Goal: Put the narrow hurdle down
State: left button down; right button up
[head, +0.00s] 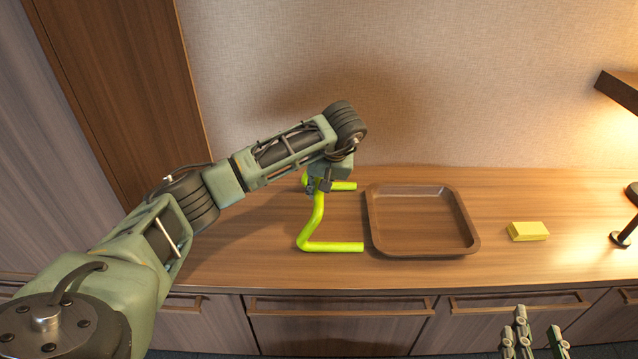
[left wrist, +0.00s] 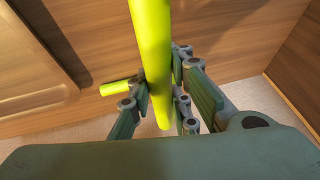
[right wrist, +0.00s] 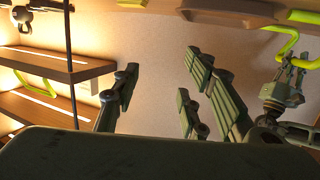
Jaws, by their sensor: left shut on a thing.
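The narrow hurdle (head: 316,222) is a bright yellow-green bent tube at the left part of the counter, just left of the brown tray. Its two feet point right, toward the tray. My left gripper (head: 319,186) is over its far part and shut on it. In the left wrist view the hurdle's tube (left wrist: 152,55) runs between the fingers (left wrist: 160,100). I cannot tell whether the hurdle touches the counter. My right gripper (head: 532,342) is at the bottom right, in front of the counter. In the right wrist view its fingers (right wrist: 155,95) are apart with nothing between them.
The brown tray (head: 372,225) is empty, close to the hurdle's feet. A yellow block (head: 528,231) lies right of it. A dark lamp-like stand (head: 622,239) and a wooden shelf (head: 620,88) are at the far right. The counter (head: 240,250) left of the hurdle is clear.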

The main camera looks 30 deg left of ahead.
pick_arm(q)
jog(key=shift+f, duration=0.1)
jog(key=c, duration=2)
grip_release()
jog(key=o, duration=0.4)
